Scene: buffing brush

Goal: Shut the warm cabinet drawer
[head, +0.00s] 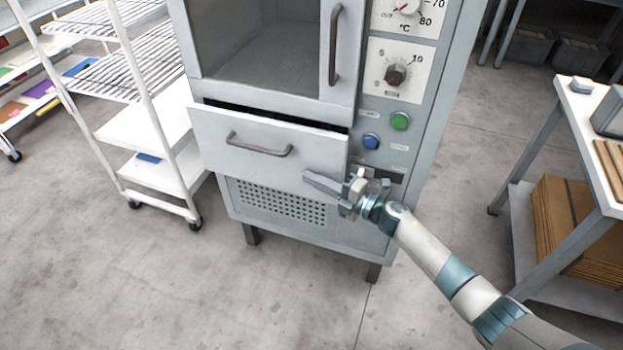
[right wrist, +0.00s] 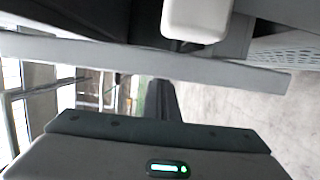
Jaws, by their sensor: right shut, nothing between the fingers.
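The warm cabinet (head: 300,200) is a grey-blue upright unit with a glass door above and a drawer below. The drawer (head: 215,138) is pulled partly out, with a dark gap along its top edge. Its dark bar handle (head: 258,149) is on the front panel. My right gripper (head: 312,181) is shut and empty, its fingers pointing left at the lower right part of the drawer front. Whether it touches the panel I cannot tell. In the right wrist view a long grey panel edge (right wrist: 140,58) crosses close to the gripper. My left gripper is not in view.
Dials, a green button (head: 400,121) and a blue button (head: 371,141) sit right of the drawer. A white wire rack (head: 145,125) stands close on the left. A workbench (head: 590,130) with cardboard below stands at right. The floor in front is clear.

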